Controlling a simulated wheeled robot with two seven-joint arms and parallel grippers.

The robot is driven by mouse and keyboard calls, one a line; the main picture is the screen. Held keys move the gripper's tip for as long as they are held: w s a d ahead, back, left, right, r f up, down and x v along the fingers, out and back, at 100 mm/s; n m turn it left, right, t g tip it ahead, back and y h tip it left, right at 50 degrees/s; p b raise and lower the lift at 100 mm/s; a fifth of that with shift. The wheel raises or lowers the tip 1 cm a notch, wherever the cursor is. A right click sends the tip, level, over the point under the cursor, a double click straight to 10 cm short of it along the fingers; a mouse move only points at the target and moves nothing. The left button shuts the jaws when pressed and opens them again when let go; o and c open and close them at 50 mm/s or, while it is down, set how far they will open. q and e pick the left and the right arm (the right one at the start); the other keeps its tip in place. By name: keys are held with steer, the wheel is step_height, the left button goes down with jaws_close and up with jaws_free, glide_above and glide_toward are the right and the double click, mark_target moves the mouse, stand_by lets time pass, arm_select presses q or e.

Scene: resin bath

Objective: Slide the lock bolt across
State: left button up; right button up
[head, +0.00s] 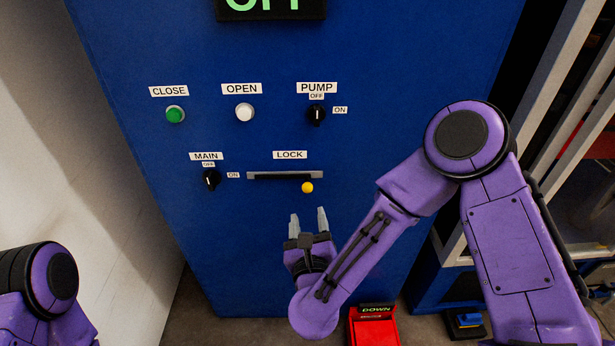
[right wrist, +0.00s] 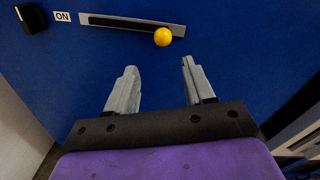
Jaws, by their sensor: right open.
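The lock bolt is a dark slot in a grey plate (head: 270,175) under the LOCK label (head: 290,155) on the blue cabinet. Its yellow knob (head: 307,187) sits near the right end of the slot. In the right wrist view the yellow knob (right wrist: 163,37) is at the right end of the slot plate (right wrist: 120,22). My right gripper (head: 308,222) is open and empty, below the knob and apart from it. In the right wrist view its two fingers (right wrist: 158,85) stand apart with blue panel between them. Of my left arm only a purple joint shows, at lower left; its gripper is out of view.
Above the slot are the green CLOSE button (head: 175,115), white OPEN button (head: 244,112) and PUMP knob (head: 317,115). The MAIN knob (head: 211,180) is left of the slot. A red DOWN pedal (head: 374,328) is on the floor. The panel below the slot is bare.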

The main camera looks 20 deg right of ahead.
mark_target(307, 192)
steer(key=shift+m, duration=0.8)
steer(key=p+x, duration=0.1)
steer(key=x, duration=0.2)
steer(key=r+p+x, duration=0.1)
steer(key=x, duration=0.2)
steer(key=p+x, duration=0.1)
steer(key=x, duration=0.3)
steer(key=shift+w+d+r, duration=0.1)
steer(key=shift+r, duration=0.3)
steer(key=shift+w+f, duration=0.1)
steer(key=shift+w, duration=0.25)
jaws_close()
